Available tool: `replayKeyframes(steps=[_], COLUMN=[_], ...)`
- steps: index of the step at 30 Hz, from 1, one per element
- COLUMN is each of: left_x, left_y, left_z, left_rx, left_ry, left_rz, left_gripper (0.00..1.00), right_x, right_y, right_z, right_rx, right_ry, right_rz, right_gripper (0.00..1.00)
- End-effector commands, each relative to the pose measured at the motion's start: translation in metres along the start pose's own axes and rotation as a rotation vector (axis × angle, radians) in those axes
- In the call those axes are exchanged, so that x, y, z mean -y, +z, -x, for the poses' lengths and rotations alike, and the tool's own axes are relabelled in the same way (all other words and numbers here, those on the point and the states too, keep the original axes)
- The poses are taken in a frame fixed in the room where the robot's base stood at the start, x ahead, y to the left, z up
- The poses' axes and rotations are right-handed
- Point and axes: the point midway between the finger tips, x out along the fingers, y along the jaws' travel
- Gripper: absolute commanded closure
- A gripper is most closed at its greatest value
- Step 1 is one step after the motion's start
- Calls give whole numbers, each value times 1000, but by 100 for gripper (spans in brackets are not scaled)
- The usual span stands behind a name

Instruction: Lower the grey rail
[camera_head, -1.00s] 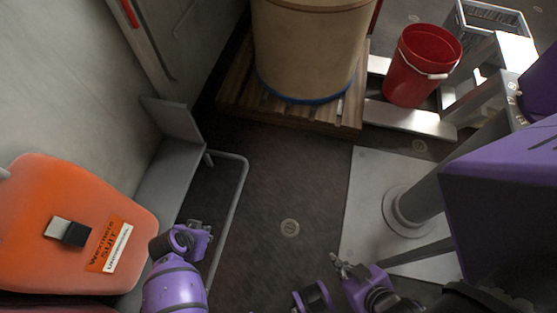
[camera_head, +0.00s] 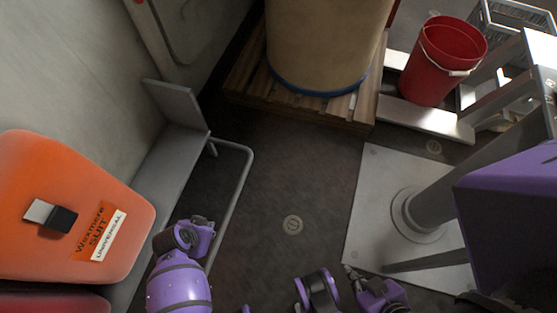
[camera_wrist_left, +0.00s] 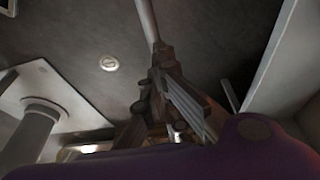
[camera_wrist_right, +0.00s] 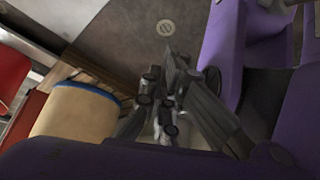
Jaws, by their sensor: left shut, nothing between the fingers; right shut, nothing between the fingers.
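The grey rail (camera_head: 237,190) is a bent tube beside the grey bench at the left in the head view, standing out over the dark floor. My left gripper is largely hidden behind its purple wrist near the rail's front end in the head view. The left wrist view shows its fingers (camera_wrist_left: 158,62) shut, with the grey tube (camera_wrist_left: 147,20) running away just beyond the fingertips. I cannot tell whether they touch. My right gripper (camera_head: 350,272) is shut and empty at the bottom of the head view, well right of the rail; its fingers also show in the right wrist view (camera_wrist_right: 172,75).
An orange suit case (camera_head: 50,250) sits at the bench (camera_head: 170,165). A tan drum stands on a wooden pallet (camera_head: 245,80) at the back, with a red bucket (camera_head: 430,75) to its right. A grey post (camera_head: 430,205) stands on a floor plate. The middle floor is clear.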

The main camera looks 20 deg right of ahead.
Motion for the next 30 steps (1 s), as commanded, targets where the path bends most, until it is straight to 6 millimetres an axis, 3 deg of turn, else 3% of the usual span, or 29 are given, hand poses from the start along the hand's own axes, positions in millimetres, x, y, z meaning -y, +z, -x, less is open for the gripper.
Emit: replayKeyframes(steps=[7, 12, 20, 23, 30], left_x=[-17, -21, -21, -21, -23], left_y=[12, 15, 14, 14, 15], left_z=[-36, -47, -46, -45, -19], left_rx=[4, 2, 1, 1, 0], left_ry=[-101, -101, -101, -101, -102], left_rz=[-36, -33, -32, -32, -31], left_gripper=[100, 100, 100, 100, 100], right_x=[0, 0, -1, 2, 3], right_y=[4, 6, 3, -18, -16], right_z=[-7, -9, -9, -18, -18], right_rx=[3, 7, 1, -36, -33], right_ry=[0, 0, 0, -8, -9], right_rz=[-1, -1, 1, 6, 6], right_gripper=[100, 100, 100, 100, 100])
